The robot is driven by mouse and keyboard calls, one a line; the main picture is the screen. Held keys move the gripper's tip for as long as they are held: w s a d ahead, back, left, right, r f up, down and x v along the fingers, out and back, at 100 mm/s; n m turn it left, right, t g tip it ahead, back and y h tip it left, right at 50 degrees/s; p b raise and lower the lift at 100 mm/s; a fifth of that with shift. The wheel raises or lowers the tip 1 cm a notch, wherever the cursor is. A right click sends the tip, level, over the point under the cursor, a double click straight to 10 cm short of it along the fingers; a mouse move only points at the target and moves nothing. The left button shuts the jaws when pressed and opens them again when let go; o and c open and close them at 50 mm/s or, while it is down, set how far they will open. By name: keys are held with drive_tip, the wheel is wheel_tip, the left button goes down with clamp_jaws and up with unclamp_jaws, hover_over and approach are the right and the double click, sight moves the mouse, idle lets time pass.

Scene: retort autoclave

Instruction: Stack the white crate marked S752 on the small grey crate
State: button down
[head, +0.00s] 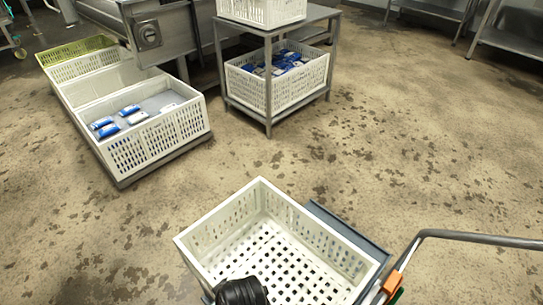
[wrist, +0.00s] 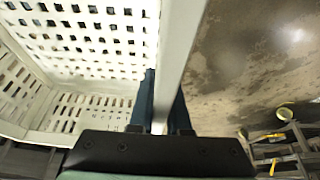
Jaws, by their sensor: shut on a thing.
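An empty white crate (head: 262,252) with slotted walls and a lattice floor is at the bottom middle of the head view. It fills the upper left of the wrist view (wrist: 85,40). My gripper (wrist: 165,85) is shut on this crate's wall, with the pale rim running between its two fingers. A black part of my arm covers the crate's near corner in the head view. No S752 mark is readable. A blue-grey edge (head: 348,232) shows behind and right of the crate; I cannot tell whether it is the small grey crate.
A metal handle (head: 470,237) with orange and green parts is at lower right. White crates with blue packs stand on a low base (head: 165,160) at left and on a table's lower shelf (head: 268,121). Stained floor (head: 420,130) is clear between.

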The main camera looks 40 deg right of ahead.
drive_tip(key=shift+s+d+f+b, duration=0.15)
drive_tip(key=shift+f+b, duration=0.8)
drive_tip(key=shift+f, duration=0.75)
drive_tip(key=shift+w+d+f+b, duration=0.1)
drive_tip(key=shift+d+f+b, duration=0.1)
drive_tip(key=shift+f+b, duration=1.15)
drive_tip(key=shift+s+d+f+b, duration=0.15)
drive_tip(key=shift+f+b, duration=0.4)
drive_tip(key=shift+f, duration=1.6)
drive_tip(key=c, duration=0.9)
unclamp_jaws()
drive_tip(key=shift+s+a+f, duration=0.1)
drive_tip(key=shift+f, duration=0.05)
drive_tip(key=shift+p+v, duration=3.25)
drive_tip(key=shift+v, duration=2.85)
